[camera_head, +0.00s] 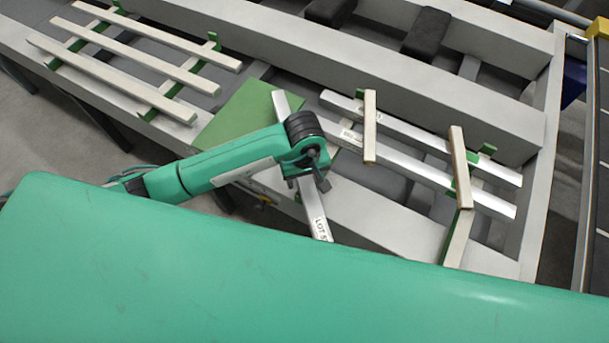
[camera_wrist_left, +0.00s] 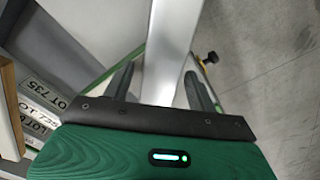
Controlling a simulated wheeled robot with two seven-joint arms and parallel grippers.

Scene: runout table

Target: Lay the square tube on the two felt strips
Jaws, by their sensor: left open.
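A silver square tube (camera_head: 316,212) with a printed "LOT" label lies slantwise under my left gripper (camera_head: 308,180). In the left wrist view the tube (camera_wrist_left: 167,55) runs between the two fingers of my left gripper (camera_wrist_left: 160,88), which is open with a gap on both sides of the tube. The two pale strips, which look like the felt strips, lie crosswise over two silver tubes on the right: the left strip (camera_head: 370,125) and the right strip (camera_head: 460,167). My right gripper is not in view.
The two silver tubes (camera_head: 425,172) rest side by side on green supports. A rack of pale bars (camera_head: 135,52) stands at the upper left. The green pad (camera_head: 245,112) lies between. Black blocks (camera_head: 426,32) sit at the back. Grey frame beams (camera_head: 350,55) run around the table.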

